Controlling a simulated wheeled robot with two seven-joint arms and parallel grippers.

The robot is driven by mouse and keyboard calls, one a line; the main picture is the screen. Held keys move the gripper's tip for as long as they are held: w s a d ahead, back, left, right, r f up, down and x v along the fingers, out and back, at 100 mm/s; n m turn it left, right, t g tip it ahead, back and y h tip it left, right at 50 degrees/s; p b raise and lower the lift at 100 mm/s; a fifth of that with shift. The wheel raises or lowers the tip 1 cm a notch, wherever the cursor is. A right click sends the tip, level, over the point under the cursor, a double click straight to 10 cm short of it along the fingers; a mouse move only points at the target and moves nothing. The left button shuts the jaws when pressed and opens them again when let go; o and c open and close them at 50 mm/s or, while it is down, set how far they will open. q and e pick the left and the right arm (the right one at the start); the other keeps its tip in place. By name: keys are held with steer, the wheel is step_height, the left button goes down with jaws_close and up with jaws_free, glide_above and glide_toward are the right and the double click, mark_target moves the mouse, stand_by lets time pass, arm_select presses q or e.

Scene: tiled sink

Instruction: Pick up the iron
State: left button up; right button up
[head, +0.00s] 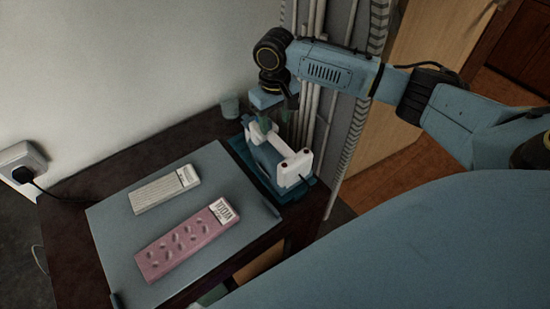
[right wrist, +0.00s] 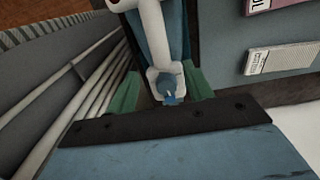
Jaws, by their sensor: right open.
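The iron (head: 293,170) is white and blue, with red spots near its front end. It stands in a teal tray at the right of the dark table in the head view. My right gripper (head: 276,119) is above the iron's far end, pointing down. In the right wrist view, its green fingers (right wrist: 162,90) are apart, one on each side of the far end of the iron's white handle (right wrist: 153,32). I cannot tell whether they touch it. My left gripper is not in view.
A grey board (head: 113,233) on the table holds a pink box (head: 180,246) and a pale box (head: 160,190). A small teal cup (head: 230,108) stands at the back. Vertical pipes (head: 312,100) rise close behind the iron. A plugged wall socket (head: 18,165) is at left.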

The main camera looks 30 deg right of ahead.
mark_target(275, 136)
step_height(275, 136, down, 8)
steer(key=shift+s+b, duration=0.1)
steer(key=shift+b, duration=0.55)
jaws_close()
steer(key=shift+r, duration=0.25)
